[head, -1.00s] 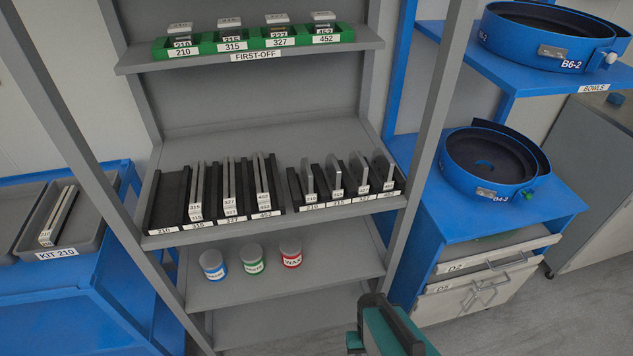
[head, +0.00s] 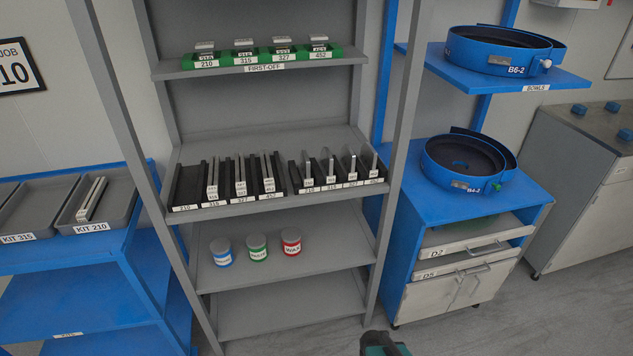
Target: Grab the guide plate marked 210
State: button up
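On the middle shelf, the right-hand rack (head: 292,178) has slots labelled 210, 315, 327 and 452, each with one upright light plate. The plate in its 210 slot (head: 306,168) stands at the left end; its own marking is too small to read. The left-hand rack (head: 177,190) has the same labels; its 210 slot looks empty, and pairs of light pieces stand in the others. Two long light pieces (head: 91,198) lie in the KIT 210 tray (head: 127,205). A teal and dark part of my gripper (head: 384,346) shows at the bottom edge, away from the shelf; its fingers cannot be made out.
Green FIRST-OFF holders (head: 262,62) sit on the upper shelf. Three tubs, blue (head: 221,252), green (head: 257,249) and red (head: 291,242), stand on the shelf below the racks. Grey shelf posts flank the racks. A blue bowl stand (head: 440,225) is at right. Floor is open at lower right.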

aim_at(303, 168)
jog(key=z, duration=0.2)
jog(key=k, duration=0.25)
jog(key=u, duration=0.5)
jog(key=i, duration=1)
jog(key=z, duration=4.4)
jog(key=i, duration=0.1)
jog(key=u, duration=3.25)
